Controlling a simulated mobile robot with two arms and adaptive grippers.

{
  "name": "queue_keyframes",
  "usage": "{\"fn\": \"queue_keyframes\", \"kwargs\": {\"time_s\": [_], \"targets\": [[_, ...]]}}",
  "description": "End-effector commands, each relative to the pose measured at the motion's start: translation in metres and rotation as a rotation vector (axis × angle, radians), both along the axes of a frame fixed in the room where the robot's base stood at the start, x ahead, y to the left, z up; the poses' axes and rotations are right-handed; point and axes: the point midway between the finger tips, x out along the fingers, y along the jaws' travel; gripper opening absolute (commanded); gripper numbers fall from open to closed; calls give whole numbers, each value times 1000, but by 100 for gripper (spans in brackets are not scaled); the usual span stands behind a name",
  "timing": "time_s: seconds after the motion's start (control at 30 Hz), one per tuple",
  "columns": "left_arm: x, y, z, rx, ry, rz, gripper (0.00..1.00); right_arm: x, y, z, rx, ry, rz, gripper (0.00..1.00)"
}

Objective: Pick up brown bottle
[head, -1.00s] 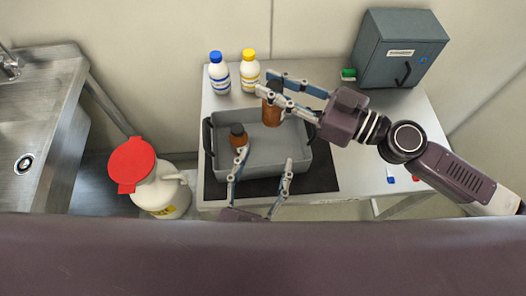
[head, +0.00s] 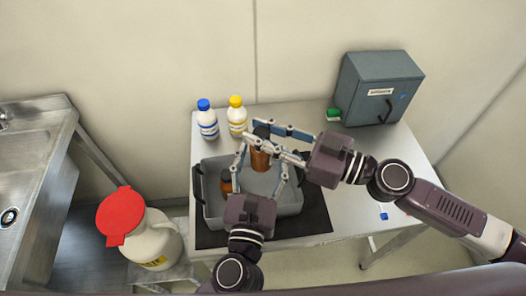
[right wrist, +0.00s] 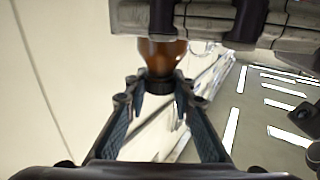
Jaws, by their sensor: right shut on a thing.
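A brown bottle (head: 260,161) with a dark cap stands upright over the grey tray (head: 291,207). My right gripper (head: 264,137) comes from the right and is shut on this bottle near its top. In the right wrist view the brown bottle (right wrist: 162,52) has its black cap end between my right fingers (right wrist: 160,100). My left gripper (head: 263,158) reaches up from below, its fingers spread apart on either side of the held bottle; contact is unclear. A second brown bottle (head: 226,186) is in the tray at the left, partly hidden by my left gripper.
A blue-capped white bottle (head: 207,122) and a yellow-capped one (head: 237,118) stand behind the tray on the table (head: 350,205). A grey cabinet (head: 376,90) is at the back right. A red-topped white container (head: 150,240) and a sink (head: 30,160) are at left.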

Motion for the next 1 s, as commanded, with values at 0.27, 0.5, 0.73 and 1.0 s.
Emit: {"fn": "queue_keyframes", "kwargs": {"time_s": [0.27, 0.5, 0.73, 1.0], "targets": [[6, -1, 0, 0, 1, 0, 57, 0, 0, 1, 1, 0, 0, 0], [5, -1, 0, 0, 0, 0, 42, 0, 0, 1, 1, 0, 0, 0], [5, -2, 0, 0, 0, -2, 16, 0, 0, 1, 1, 0, 0, 0], [5, -2, 1, -1, -1, -3, 7, 0, 0, 1, 1, 0, 1, 43]]}}
